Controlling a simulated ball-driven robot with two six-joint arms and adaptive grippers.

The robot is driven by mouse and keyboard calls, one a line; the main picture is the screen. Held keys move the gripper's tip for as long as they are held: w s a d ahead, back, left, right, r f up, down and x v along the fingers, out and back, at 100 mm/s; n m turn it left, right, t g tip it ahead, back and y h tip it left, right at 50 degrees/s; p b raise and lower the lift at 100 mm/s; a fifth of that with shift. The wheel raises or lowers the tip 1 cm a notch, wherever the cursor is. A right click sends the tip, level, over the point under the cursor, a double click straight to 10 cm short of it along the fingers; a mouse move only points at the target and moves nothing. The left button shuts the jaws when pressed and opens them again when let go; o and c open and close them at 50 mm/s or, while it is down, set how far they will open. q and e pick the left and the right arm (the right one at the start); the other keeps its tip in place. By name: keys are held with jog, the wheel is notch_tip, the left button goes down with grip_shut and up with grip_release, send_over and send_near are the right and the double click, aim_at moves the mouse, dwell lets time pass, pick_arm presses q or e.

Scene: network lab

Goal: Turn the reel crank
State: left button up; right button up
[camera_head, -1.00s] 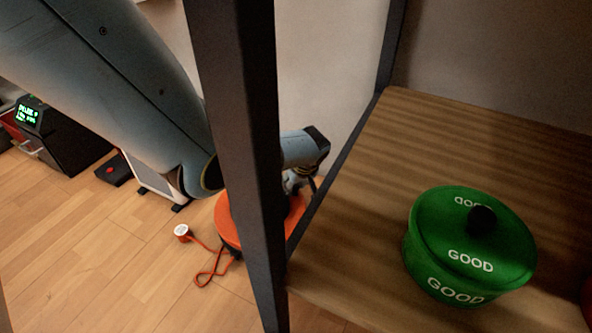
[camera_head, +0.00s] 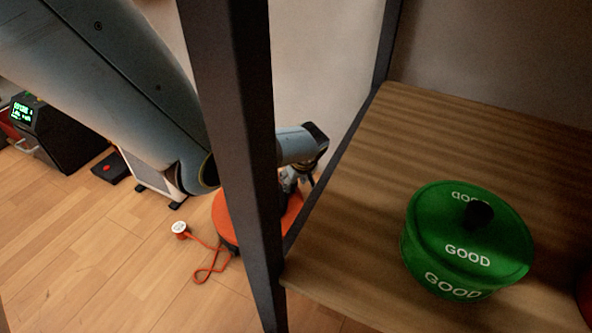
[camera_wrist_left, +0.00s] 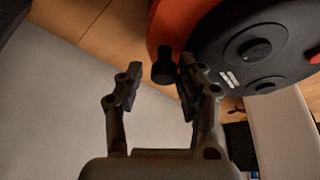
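The orange cable reel (camera_head: 226,214) stands on the floor behind the dark shelf post, which hides part of it. In the left wrist view its orange rim (camera_wrist_left: 182,22) and black face (camera_wrist_left: 245,45) show at the upper right. A black crank knob (camera_wrist_left: 165,68) stands out at the left edge of the face. My left gripper (camera_wrist_left: 159,77) is open and empty. The knob appears between its fingertips, closer to the right finger; I cannot tell whether they touch. In the head view the left gripper is over the reel, mostly hidden by the post. My right gripper is not in view.
A dark shelf post (camera_head: 232,130) stands in front of my left arm. A wooden shelf (camera_head: 350,240) on the right carries a green lidded pot (camera_head: 465,245). An orange cable with a white-faced plug (camera_head: 180,229) lies on the floor. A black device with a green display (camera_head: 55,135) stands at left.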

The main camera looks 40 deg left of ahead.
pick_arm(q)
jog(key=shift+r, duration=0.1)
jog(key=v, duration=1.1)
jog(key=shift+d+r, duration=0.2)
jog(key=shift+r, duration=0.1)
jog(key=shift+o, duration=0.3)
